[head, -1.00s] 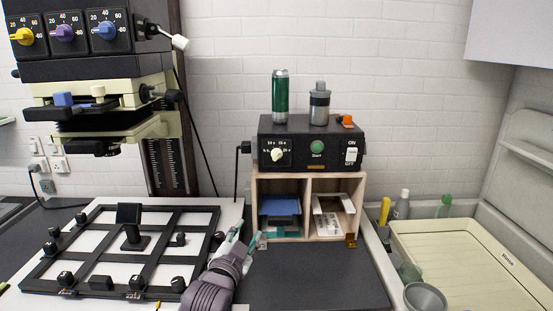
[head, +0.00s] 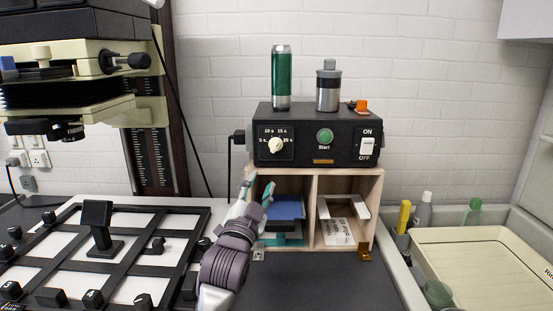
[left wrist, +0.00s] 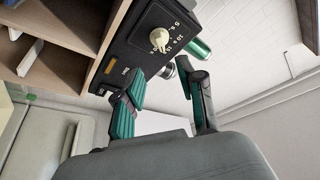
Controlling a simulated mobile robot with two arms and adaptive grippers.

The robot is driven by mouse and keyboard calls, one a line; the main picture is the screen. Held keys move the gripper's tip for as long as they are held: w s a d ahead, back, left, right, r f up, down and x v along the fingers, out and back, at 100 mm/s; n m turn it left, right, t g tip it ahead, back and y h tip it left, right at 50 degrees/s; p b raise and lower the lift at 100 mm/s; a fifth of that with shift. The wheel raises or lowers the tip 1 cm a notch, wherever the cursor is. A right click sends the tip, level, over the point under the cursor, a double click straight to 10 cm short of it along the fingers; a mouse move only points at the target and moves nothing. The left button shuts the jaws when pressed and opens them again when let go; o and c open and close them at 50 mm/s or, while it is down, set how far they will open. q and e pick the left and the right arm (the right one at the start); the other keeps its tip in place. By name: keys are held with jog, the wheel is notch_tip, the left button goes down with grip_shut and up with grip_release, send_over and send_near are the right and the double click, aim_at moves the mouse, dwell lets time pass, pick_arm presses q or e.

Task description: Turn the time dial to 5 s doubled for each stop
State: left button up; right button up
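The timer box (head: 340,122) is black and stands on a wooden shelf unit. Its cream time dial (head: 276,146) sits at the left of the front face, with marks from 5 s to 20 s around it. The dial also shows in the left wrist view (left wrist: 160,38). I cannot tell surely which mark it points to. My left gripper (head: 258,186) is open and empty, below the dial and in front of the left compartment. Its teal-padded fingers stand apart in the left wrist view (left wrist: 160,97), with the dial beyond them. My right gripper is not in view.
A green can (head: 281,78) and a grey bottle (head: 328,88) stand on the timer box. The box has a green Start button (head: 325,137) and a white power switch (head: 366,146). The enlarger (head: 80,80) and a black easel (head: 72,285) are at left; a cream tray (head: 470,255) is at right.

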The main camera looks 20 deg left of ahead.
pick_arm(q)
jog(key=p, duration=0.2)
send_near(275, 149)
jog(key=p+x, duration=0.2)
jog(key=x, duration=0.7)
jog(key=shift+w, duration=0.3)
